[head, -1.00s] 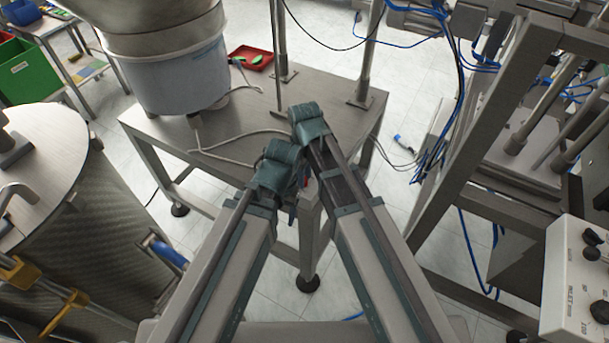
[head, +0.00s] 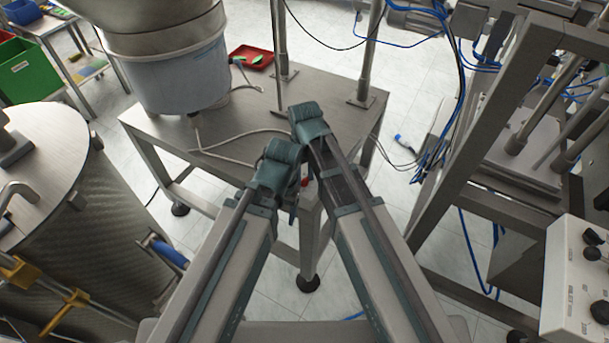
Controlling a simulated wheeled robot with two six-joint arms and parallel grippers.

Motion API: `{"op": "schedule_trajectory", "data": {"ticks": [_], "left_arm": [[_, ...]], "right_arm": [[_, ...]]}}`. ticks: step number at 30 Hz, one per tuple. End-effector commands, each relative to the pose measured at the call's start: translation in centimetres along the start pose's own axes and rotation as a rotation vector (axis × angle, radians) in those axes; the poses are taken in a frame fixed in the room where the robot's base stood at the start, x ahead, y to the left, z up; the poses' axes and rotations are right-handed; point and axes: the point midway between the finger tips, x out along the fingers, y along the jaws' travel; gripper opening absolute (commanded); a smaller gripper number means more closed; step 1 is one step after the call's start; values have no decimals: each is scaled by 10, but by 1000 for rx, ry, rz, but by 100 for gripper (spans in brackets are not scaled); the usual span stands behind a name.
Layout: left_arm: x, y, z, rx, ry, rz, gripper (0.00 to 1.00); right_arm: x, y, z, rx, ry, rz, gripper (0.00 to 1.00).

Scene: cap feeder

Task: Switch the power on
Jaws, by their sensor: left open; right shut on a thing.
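A small red part (head: 304,182) shows in the gap between my arms, near the corner leg of the steel table. It may be the power switch, but it is mostly covered and I cannot make out its position. My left gripper (head: 293,205) is mostly hidden behind my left arm, low beside the table leg, and is open. My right gripper (head: 303,172) is higher, close to the red part, and is shut on it as far as I can tell. My arm links hide the fingertips of both.
The steel table (head: 165,135) carries a large feeder bowl (head: 175,70), posts, a cable and a red tray (head: 250,57). A metal drum (head: 80,230) stands left. A steel frame (head: 480,130) and white control box (head: 580,285) stand right. Floor shows between.

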Motion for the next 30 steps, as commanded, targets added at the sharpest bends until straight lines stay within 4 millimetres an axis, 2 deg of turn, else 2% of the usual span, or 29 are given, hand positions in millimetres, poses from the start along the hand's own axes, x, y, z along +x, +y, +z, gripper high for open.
{"op": "schedule_trajectory", "data": {"ticks": [11, 12, 16, 30], "left_arm": [[0, 0, 0, 0, 0, 0, 71], [0, 0, 0, 0, 0, 0, 71], [0, 0, 0, 0, 0, 0, 71], [-6, 0, 0, 0, 0, 0, 71]], "right_arm": [[0, 0, 0, 6, 0, 0, 0], [0, 0, 0, 6, 0, 0, 43], [0, 0, 0, 5, 0, 0, 66], [-6, 0, 0, 4, 0, 0, 68]]}}
